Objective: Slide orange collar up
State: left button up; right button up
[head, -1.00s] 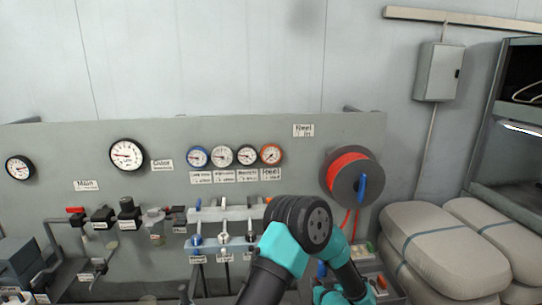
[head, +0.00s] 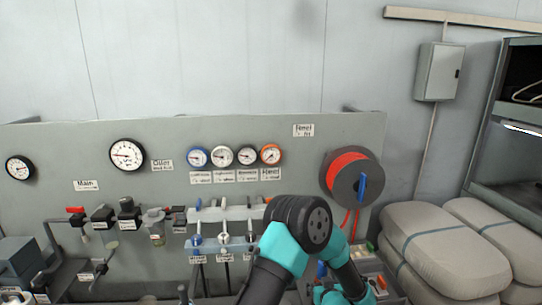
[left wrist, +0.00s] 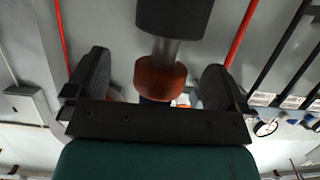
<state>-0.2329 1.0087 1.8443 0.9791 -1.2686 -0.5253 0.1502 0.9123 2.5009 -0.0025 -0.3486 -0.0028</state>
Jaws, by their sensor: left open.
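The orange collar (left wrist: 160,78) sits around a grey metal stem (left wrist: 166,50) in the left wrist view. A thick dark cylinder (left wrist: 175,14) is on the stem at the top of that view. My left gripper (left wrist: 156,66) is open, with one dark finger on each side of the collar and a visible gap to each. Part of the collar's lower end is hidden behind the gripper body. In the head view my teal and black left arm covers this spot, and I cannot make out the collar there. My right gripper is not in view.
A red hose reel (head: 345,172) with a blue handle hangs on the grey panel, its red hose running down close to my arm. Gauges (head: 221,156) and a row of valves (head: 224,238) are to the left. Stacked grey sacks (head: 440,250) stand to the right.

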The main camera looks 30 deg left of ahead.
pick_arm(q)
jog(key=v, duration=0.9)
dwell(0.8)
dwell(0.4)
